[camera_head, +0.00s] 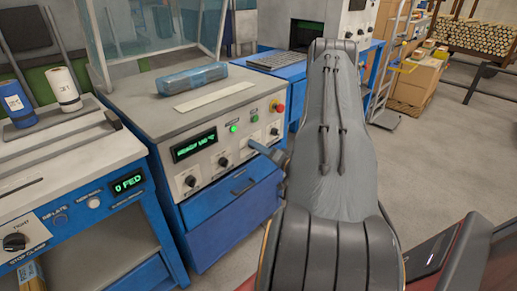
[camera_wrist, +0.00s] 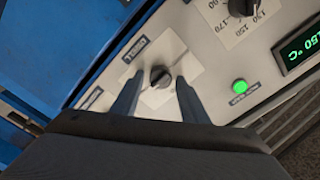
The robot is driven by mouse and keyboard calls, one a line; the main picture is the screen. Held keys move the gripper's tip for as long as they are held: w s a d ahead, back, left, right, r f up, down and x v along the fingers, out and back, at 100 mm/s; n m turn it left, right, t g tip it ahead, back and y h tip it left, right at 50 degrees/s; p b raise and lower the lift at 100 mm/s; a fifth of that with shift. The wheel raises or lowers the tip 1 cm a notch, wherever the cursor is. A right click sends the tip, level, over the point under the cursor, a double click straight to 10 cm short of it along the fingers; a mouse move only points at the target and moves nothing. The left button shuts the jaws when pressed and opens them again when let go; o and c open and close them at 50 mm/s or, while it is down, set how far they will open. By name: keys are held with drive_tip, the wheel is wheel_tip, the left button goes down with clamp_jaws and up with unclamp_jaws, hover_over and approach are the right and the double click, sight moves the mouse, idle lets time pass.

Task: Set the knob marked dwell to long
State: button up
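A dark round knob (camera_wrist: 160,76) sits on a pale plate on the machine's front panel in the wrist view. The label beside it is upside down and too small to read surely, so I cannot confirm that it says dwell. The knob's setting is not readable. My gripper (camera_wrist: 158,88) is open, with one finger on each side of the knob and a visible gap to it. In the head view my gripper (camera_head: 266,151) reaches the right part of the panel, and my arm hides some of the machine there.
A second knob (camera_wrist: 243,7) with a numbered scale, a green light (camera_wrist: 240,87) and a green display (camera_wrist: 300,45) are close by. In the head view a red button (camera_head: 280,107) is above my gripper and a blue drawer (camera_head: 235,215) below. A bench (camera_head: 60,150) stands left.

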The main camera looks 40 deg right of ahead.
drive_tip(key=shift+o, duration=0.3)
drive_tip(key=shift+s, duration=0.1)
drive_tip(key=s, duration=0.7)
drive_tip(key=shift+s+d, duration=0.3)
